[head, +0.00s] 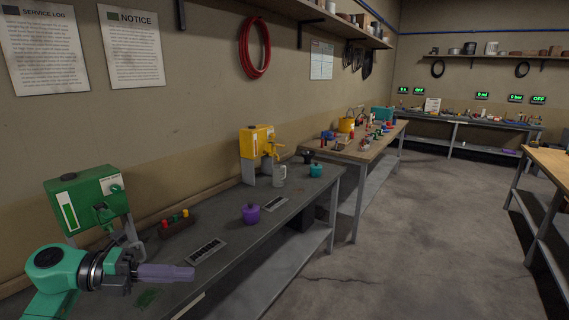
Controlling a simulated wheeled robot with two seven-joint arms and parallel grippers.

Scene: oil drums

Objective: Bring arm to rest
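My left arm (50,262) is teal green and comes in at the lower left. Its gripper (188,273) has purple-grey fingers pointing right, over the near end of the dark workbench (225,222). The fingers show side-on as one block, so I cannot tell whether they are apart. No separate object shows between them. My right arm and gripper are not in view.
A green drum (88,203) on a stand is close behind my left arm. A yellow drum (257,142), a mug (279,176), a purple pot (251,214) and a teal pot (316,170) stand further along the bench. The floor (420,235) to the right is clear.

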